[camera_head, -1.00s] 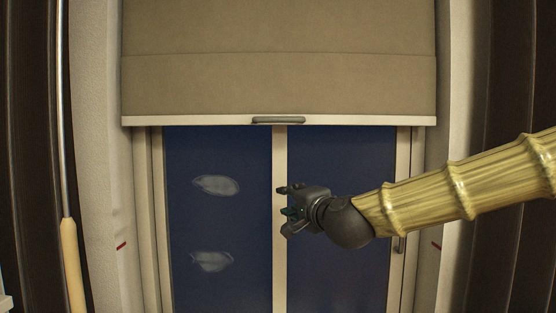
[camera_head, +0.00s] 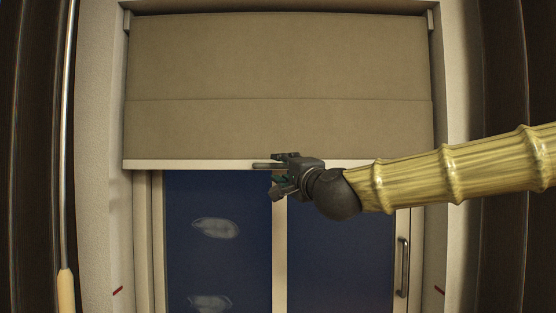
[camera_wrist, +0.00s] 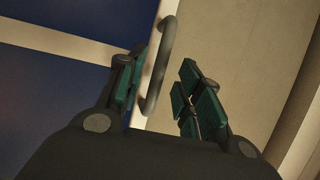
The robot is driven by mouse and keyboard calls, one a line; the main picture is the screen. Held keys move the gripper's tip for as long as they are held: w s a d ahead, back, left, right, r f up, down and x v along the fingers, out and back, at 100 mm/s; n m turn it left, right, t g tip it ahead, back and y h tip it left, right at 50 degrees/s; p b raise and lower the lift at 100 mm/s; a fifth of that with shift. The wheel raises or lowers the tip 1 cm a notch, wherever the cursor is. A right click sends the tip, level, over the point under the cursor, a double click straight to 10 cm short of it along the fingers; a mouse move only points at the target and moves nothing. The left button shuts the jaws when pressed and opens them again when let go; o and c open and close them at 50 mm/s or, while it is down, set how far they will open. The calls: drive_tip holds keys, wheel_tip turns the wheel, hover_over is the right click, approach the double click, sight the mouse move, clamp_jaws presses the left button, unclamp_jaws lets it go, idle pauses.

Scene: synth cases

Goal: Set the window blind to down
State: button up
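The window blind (camera_head: 278,75) is a beige panel covering the upper part of the window; its lower edge is a pale bar (camera_head: 190,164). A grey handle (camera_head: 265,165) sits at the middle of this bar, its right part hidden by my gripper. My gripper (camera_head: 277,175) is open at the handle, one finger above it and one below.
Dark blue window panes (camera_head: 215,270) with pale smudges lie below the blind, split by a cream upright. A metal window handle (camera_head: 403,267) is at the lower right. A rod with a tan grip (camera_head: 66,290) hangs at the left. Dark panels flank both sides.

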sight(279, 167)
drive_tip(key=shift+p+x, duration=0.75)
drive_tip(key=shift+x, duration=1.25)
clamp_jaws()
drive_tip(key=shift+f, duration=0.1)
